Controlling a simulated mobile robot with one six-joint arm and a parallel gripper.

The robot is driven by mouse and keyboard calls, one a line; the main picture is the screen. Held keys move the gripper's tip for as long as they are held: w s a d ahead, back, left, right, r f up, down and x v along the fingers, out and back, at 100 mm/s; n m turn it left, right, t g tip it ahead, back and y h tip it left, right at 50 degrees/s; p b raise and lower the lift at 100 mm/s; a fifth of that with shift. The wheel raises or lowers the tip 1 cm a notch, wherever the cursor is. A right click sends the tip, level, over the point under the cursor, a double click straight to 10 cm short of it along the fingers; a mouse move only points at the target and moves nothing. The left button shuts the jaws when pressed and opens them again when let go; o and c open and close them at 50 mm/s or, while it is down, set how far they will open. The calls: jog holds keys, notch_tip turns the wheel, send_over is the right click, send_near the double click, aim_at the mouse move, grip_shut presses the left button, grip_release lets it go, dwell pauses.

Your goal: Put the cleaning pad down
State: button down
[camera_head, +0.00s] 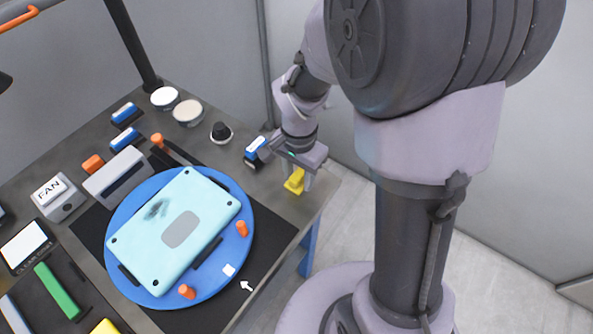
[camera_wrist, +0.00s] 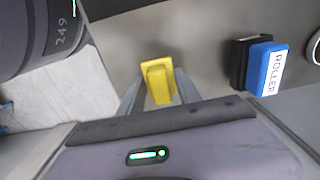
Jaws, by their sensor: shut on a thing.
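The yellow cleaning pad (camera_head: 294,181) is at the right end of the table in the head view, low between the fingers of my gripper (camera_head: 304,178). In the wrist view the pad (camera_wrist: 158,80) stands between the two fingertips of my gripper (camera_wrist: 160,92), which is shut on it. The pad has a raised yellow grip block on a flat yellow base. It is at or very near the table top (camera_head: 262,196); I cannot tell whether it touches.
A blue block marked ROLLER (camera_wrist: 264,68) is right of the pad in the wrist view. A blue turntable (camera_head: 240,262) holds a light-blue panel (camera_head: 205,205) with a dark smudge. A black knob (camera_head: 221,131) stands behind. The table's right edge is close to the pad.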

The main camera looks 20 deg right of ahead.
aim_at(299, 173)
jog(key=shift+s+f+b, duration=0.45)
jog(key=shift+f+b, duration=0.1)
jog(key=c, duration=0.8)
grip_release()
jog(key=shift+f, duration=0.1)
jog(key=shift+c, duration=0.2)
notch_tip(299, 173, up, 13)
jog(key=p, duration=0.6)
jog(key=s+a+r+n+t+y, duration=0.1)
jog(key=s+a+r+n+t, duration=0.1)
jog(key=s+r, duration=0.4)
jog(key=s+a+r+n+t+y, duration=0.1)
jog(key=s+a+r+n+t, duration=0.1)
jog(key=s+r, duration=0.4)
jog(key=shift+r+n+t, duration=0.4)
jog(key=shift+n+t, duration=0.5)
jog(key=shift+n, duration=0.3)
jog(key=shift+f, duration=0.1)
